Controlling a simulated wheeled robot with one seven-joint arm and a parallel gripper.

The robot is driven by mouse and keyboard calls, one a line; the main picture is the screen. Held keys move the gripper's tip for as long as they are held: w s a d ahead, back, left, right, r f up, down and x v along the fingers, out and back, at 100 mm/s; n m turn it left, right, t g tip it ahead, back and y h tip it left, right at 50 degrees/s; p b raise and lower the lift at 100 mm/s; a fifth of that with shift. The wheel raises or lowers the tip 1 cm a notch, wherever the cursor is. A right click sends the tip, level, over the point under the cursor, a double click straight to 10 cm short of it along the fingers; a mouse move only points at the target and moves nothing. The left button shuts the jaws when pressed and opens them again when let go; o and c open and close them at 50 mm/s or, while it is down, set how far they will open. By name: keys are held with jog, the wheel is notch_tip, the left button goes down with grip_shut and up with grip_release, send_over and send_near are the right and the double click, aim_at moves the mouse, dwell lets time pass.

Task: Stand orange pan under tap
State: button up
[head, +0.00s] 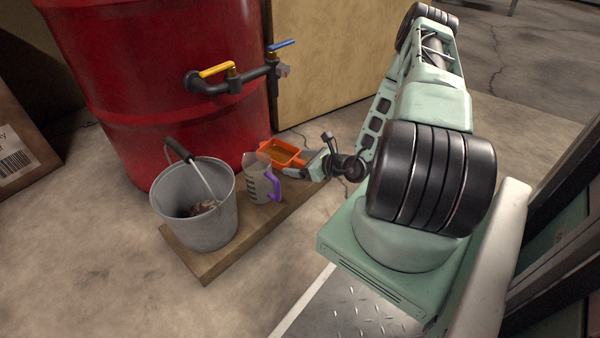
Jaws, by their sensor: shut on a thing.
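The orange pan (278,148) is a small shallow tray below the tap, near the foot of the red drum. Its inside looks yellow-brown; I cannot tell if that is liquid. My gripper (302,164) is shut on the pan's right side. The tap (282,71) is a dark pipe from the drum with a yellow lever (216,71) and a blue lever (282,45); its outlet is at the right end. The pan's near edge is partly hidden by the jug, and I cannot tell whether its underside touches anything.
A clear measuring jug (254,180) with a purple handle stands close in front of the pan. A grey bucket (196,222) with brush-like contents is left of it. Both stand on a wooden board (206,269). The red drum (150,120) and a tan panel (325,60) stand behind.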

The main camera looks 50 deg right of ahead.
notch_tip(320, 180, down, 3)
jog(key=shift+r+b, duration=0.2)
jog(key=shift+b, duration=0.5)
jog(key=shift+r, duration=0.15)
